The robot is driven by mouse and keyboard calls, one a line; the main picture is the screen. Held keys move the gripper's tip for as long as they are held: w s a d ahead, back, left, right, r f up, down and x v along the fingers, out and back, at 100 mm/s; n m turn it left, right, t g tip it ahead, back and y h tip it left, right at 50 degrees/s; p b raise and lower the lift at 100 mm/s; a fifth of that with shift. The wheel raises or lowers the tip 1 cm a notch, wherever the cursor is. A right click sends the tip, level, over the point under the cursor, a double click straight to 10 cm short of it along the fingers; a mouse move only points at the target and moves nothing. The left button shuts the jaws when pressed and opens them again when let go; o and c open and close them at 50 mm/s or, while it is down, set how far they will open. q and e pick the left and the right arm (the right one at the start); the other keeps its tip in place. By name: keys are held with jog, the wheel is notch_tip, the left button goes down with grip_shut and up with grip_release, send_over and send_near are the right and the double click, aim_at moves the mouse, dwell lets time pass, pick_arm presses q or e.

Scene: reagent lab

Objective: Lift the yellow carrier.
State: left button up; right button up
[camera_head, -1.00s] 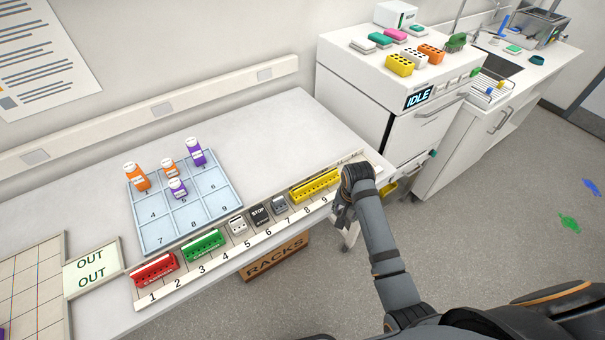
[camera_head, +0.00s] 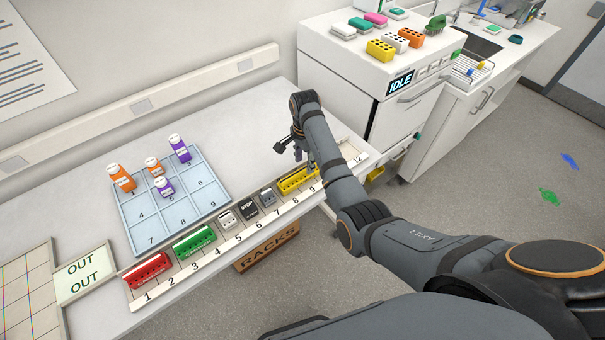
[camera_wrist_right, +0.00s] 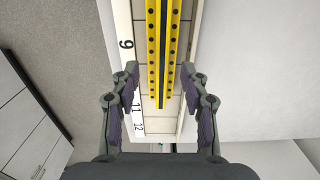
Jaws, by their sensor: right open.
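The yellow carrier (camera_head: 294,181) is a long holed rack lying in the numbered strip near slots 8 and 9, at the right end of the table's front edge. My right gripper (camera_head: 297,148) is above the strip by the carrier's right part, which the gripper and arm partly cover. In the right wrist view the yellow carrier (camera_wrist_right: 163,45) runs upright in the picture, and its near end reaches between the two spread fingers of my right gripper (camera_wrist_right: 160,92). There is a gap on each side. The gripper is open and empty. My left gripper is not in view.
The numbered strip (camera_head: 187,269) also holds a red carrier (camera_head: 147,271), a green carrier (camera_head: 195,242) and small grey and black blocks. A blue tray (camera_head: 148,241) with several bottles stands behind. A white machine reading IDLE (camera_head: 345,68) stands to the right.

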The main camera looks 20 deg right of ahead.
aim_at(302, 169)
jog(key=shift+w+f, duration=0.1)
jog(key=shift+f, duration=0.55)
jog(key=f, duration=0.1)
jog(key=f+p, duration=0.1)
jog(key=f, duration=0.2)
jog(key=shift+a+p, duration=0.3)
jog(key=shift+p, duration=0.05)
jog(key=shift+f, duration=0.6)
grip_shut()
